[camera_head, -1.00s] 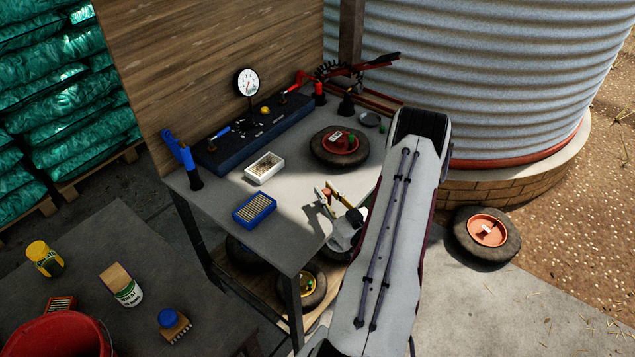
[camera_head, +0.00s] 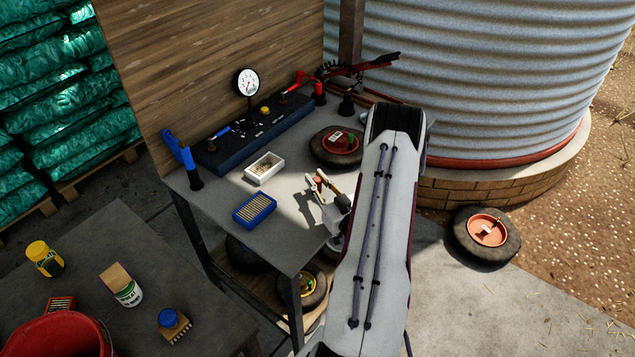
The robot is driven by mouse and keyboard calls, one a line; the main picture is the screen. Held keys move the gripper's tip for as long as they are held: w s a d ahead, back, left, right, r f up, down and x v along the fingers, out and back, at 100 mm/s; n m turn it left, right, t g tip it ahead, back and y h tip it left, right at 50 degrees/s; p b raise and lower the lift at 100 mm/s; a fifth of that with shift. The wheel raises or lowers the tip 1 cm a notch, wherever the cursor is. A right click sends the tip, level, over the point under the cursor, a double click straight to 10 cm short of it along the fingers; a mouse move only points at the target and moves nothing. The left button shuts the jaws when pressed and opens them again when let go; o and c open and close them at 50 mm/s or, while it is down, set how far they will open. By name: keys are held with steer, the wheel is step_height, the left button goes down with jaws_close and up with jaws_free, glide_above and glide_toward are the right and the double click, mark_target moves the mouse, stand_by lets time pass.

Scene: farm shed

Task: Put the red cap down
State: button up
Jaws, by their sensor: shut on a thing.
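My gripper (camera_head: 319,179) is above the right part of the grey workbench top (camera_head: 228,183), with its fingertips pointing away from me toward the board at the back. It is shut on the small red cap (camera_head: 318,182), which shows as a reddish spot between the fingers. The cap is partly hidden by the fingers and too small to see in detail. A shadow lies on the bench top to the left of the gripper; the exact height of the cap over the bench is hard to tell.
A white box (camera_head: 264,167) and a blue tray of small sticks (camera_head: 254,209) are left of the gripper. A small wheel (camera_head: 318,157) with a red hub lies behind it. A dark tool board (camera_head: 225,150) and gauge (camera_head: 247,82) stand at the back. Bench top around the boxes is clear.

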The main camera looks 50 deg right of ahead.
steer(key=shift+s+f, duration=0.1)
steer(key=shift+f, duration=0.2)
steer(key=shift+f, duration=0.15)
steer(key=o, duration=0.8)
steer(key=shift+v, duration=6)
